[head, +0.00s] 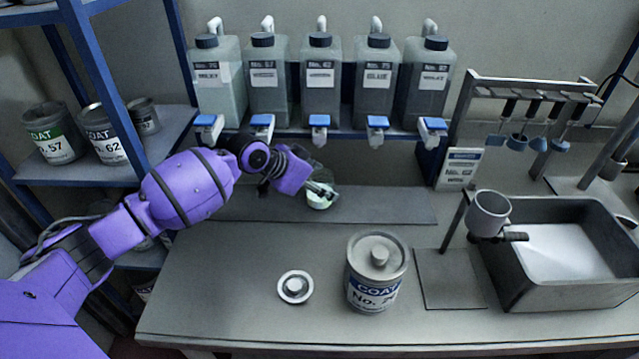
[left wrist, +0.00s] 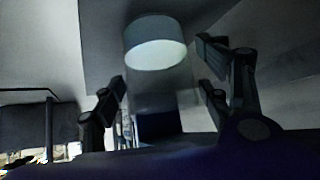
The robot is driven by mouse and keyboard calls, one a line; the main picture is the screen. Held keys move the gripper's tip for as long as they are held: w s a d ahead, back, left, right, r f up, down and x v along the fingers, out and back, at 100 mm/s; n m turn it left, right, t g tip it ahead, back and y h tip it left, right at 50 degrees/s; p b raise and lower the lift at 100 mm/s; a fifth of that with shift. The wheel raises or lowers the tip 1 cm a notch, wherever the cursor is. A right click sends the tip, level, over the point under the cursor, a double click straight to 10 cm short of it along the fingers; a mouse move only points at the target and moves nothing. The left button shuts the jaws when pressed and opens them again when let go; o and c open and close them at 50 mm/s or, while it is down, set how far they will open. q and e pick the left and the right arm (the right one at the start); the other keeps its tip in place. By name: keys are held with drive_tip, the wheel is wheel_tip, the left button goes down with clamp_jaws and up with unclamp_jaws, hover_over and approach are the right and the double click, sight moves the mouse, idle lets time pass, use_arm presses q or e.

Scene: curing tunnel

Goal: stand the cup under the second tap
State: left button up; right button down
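The small cup (head: 319,203), pale inside, is at the dark strip on the bench, roughly below the middle tap in the head view. In the left wrist view the cup (left wrist: 155,45) appears ahead, between the fingertips, its round face bright. My left gripper (head: 322,189) is at the cup and hides part of it. Its fingers (left wrist: 163,68) are spread, with a slight gap to the cup. The second tap from the left (head: 262,124) has a blue handle and is up and left of the cup. My right gripper is not in view.
Several labelled bottles (head: 319,75) line the shelf above the strip (head: 395,207). A large COAT can (head: 375,290) and a round lid (head: 294,287) stand in front. A grey tub (head: 517,287) and a cup-like holder (head: 489,214) are at right. Bench space front left is clear.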

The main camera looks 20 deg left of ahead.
use_arm(q)
drive_tip(key=shift+r, duration=0.1)
drive_tip(key=shift+a+r, duration=0.1)
drive_tip(key=shift+r, duration=0.1)
drive_tip(key=v, duration=0.7)
drive_tip(key=shift+s, duration=0.15)
idle(1.1)
